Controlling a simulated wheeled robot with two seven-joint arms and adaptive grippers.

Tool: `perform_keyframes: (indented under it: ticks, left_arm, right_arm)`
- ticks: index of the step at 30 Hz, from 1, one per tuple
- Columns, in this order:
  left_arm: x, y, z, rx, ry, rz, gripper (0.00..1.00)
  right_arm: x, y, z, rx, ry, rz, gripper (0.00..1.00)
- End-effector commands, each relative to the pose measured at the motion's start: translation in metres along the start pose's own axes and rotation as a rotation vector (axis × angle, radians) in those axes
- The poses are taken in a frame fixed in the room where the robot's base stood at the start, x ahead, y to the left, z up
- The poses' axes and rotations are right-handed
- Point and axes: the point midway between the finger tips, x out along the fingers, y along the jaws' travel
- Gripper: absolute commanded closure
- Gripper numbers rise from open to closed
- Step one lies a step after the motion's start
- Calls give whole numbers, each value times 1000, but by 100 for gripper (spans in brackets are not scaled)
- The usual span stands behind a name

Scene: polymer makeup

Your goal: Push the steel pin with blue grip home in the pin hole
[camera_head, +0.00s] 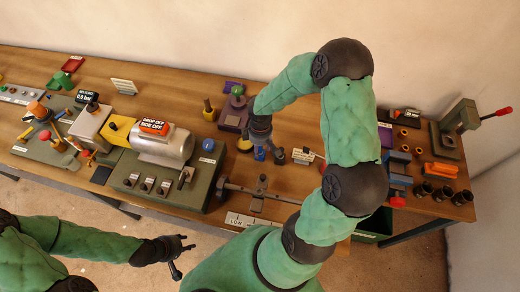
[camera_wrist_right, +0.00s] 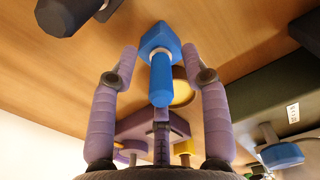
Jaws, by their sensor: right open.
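A blue grip (camera_wrist_right: 160,80) shows in the right wrist view, with a pale steel-coloured band between it and a blue block (camera_wrist_right: 158,38). Blue also shows below my right gripper in the head view (camera_head: 259,153). The hole itself and the pin's depth in it cannot be seen. My right gripper (camera_wrist_right: 160,56) is open, with one finger on each side of the grip and a visible gap on both sides. In the head view my right gripper (camera_head: 261,138) hangs over the table. My left gripper (camera_head: 180,248) is open and empty in front of the table.
A green-grey base with a silver cylinder (camera_head: 163,143) stands left of my right gripper. A purple stand with a green ball (camera_head: 237,90) is behind it. A yellow disc (camera_wrist_right: 182,90) lies close by. Blue and orange parts (camera_head: 444,170) and black cups stand at right.

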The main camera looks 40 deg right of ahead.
Motion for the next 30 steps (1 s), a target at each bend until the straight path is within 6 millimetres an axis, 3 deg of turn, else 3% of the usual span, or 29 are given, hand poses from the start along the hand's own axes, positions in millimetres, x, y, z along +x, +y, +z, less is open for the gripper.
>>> perform_keyframes:
  ticks: [10, 15, 30]
  left_arm:
    - [1, 0, 0, 0, 0, 0, 60]
    - [1, 0, 0, 0, 0, 0, 60]
    - [0, 0, 0, 0, 0, 0, 60]
  right_arm:
    - [8, 0, 0, 1, 1, 0, 53]
    - [8, 0, 0, 1, 0, 0, 100]
    - [1, 0, 0, 0, 1, 1, 100]
